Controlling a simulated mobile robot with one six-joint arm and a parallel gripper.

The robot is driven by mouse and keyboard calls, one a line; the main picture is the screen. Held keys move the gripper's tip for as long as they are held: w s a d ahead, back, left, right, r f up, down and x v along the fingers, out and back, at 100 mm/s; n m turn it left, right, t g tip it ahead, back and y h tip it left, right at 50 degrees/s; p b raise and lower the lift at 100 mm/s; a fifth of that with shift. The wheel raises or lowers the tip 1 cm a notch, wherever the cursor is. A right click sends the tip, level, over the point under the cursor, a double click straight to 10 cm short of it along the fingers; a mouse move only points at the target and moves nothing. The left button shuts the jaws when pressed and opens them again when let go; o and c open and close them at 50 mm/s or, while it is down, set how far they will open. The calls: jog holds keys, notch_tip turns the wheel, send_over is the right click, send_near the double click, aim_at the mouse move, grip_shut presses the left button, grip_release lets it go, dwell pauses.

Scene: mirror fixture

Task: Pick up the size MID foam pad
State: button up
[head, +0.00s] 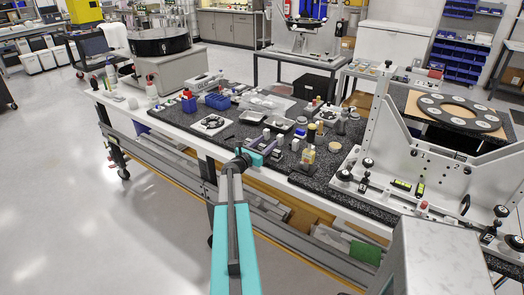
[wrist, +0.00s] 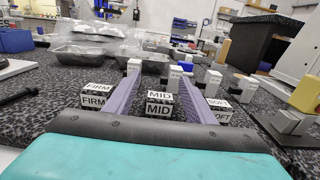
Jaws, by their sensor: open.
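The MID foam pad (wrist: 159,104) is a small dark speckled block with white "MID" labels on its top and front. It shows in the middle of the wrist view, on the dark speckled top. My gripper (wrist: 156,80) is open, with one purple finger on each side of the pad in the picture and a visible gap to both. I cannot tell how high the fingers are above the surface. In the head view my gripper (head: 258,152) is over the near edge of the bench, and the pad cannot be made out there.
A FIRM pad (wrist: 95,95) stands left of the left finger, and a SOFT pad (wrist: 217,114) right of the right finger, both close. Several small white blocks stand behind. Metal trays (wrist: 84,54) and a blue bin (wrist: 14,40) lie farther back left. A yellow-topped fixture (wrist: 302,100) stands right.

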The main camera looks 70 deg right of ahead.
jog(key=shift+c, duration=0.3)
jog(key=c, duration=1.1)
jog(key=shift+o, duration=0.2)
jog(key=shift+r, duration=0.15)
jog(key=shift+r+b, duration=0.5)
jog(key=shift+r, duration=0.2)
jog(key=shift+r+b, duration=0.4)
jog(key=shift+r, duration=0.55)
jog(key=s+a, duration=0.2)
jog(key=a, duration=0.5)
jog(key=s+a+r, duration=0.1)
jog(key=s+a, duration=0.1)
jog(key=a, duration=0.6)
jog(key=shift+a+r, duration=0.2)
jog(key=shift+r, duration=0.05)
jog(key=shift+s, duration=0.1)
